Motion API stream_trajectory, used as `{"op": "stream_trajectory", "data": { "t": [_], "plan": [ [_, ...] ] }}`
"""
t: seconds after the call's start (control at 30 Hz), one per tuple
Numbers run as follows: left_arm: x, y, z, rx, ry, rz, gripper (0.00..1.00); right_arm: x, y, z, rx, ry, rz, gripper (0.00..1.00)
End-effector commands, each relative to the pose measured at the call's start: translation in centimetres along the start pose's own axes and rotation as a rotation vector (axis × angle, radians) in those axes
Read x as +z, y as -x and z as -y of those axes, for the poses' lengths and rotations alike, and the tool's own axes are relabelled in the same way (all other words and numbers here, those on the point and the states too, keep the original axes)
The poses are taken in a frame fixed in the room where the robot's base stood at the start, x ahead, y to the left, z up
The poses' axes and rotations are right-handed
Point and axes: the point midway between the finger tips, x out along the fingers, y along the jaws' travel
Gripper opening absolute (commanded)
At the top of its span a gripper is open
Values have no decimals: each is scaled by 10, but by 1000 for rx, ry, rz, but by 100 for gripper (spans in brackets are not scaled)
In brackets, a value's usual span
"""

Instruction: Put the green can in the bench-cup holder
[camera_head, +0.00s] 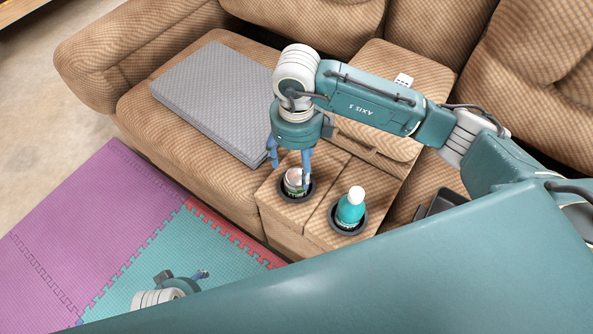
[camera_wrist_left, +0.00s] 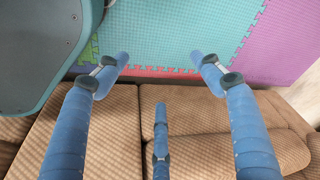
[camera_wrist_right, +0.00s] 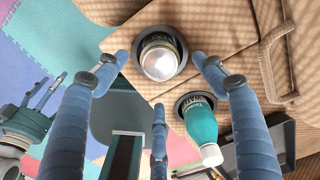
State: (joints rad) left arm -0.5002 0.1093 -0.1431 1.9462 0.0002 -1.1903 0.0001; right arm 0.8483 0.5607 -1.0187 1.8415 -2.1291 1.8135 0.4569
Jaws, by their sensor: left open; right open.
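The green can (camera_head: 294,183) stands in the left cup holder (camera_head: 284,197) of the sofa's centre console. In the right wrist view the can (camera_wrist_right: 159,61) sits upright inside the dark ring of the holder (camera_wrist_right: 178,42), its silver top showing. My right gripper (camera_head: 289,166) is open just above the can, its fingers spread around it and apart from it in the right wrist view (camera_wrist_right: 160,75). My left gripper (camera_head: 203,273) is low at the front over the foam mat, open and empty; its spread fingers also show in the left wrist view (camera_wrist_left: 162,70).
A teal bottle with a white cap (camera_head: 350,209) stands in the right cup holder (camera_head: 347,231). A grey folded pad (camera_head: 215,95) lies on the left seat. A dark tray (camera_head: 440,204) is right of the console. Foam mats (camera_head: 110,215) cover the floor.

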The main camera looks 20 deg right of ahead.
Motion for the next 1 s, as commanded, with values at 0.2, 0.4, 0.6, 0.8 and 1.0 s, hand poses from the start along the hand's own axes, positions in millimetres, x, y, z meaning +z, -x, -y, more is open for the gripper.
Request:
{"op": "stream_trajectory", "data": {
  "t": [0.2,0.4,0.6,0.8,1.0],
  "plan": [
    [7,-15,-1,2,-1,8,67,0,35,0,-1,0,1,69],
    [9,-19,-1,2,-2,9,67,0,43,0,1,1,0,69],
    [9,-19,-1,2,-2,9,67,0,43,0,1,0,0,69],
    [9,-19,-2,2,-2,9,67,0,43,0,1,0,0,69],
    [9,-19,-1,2,-1,11,67,0,43,-1,1,1,-1,69]
  ]
}}
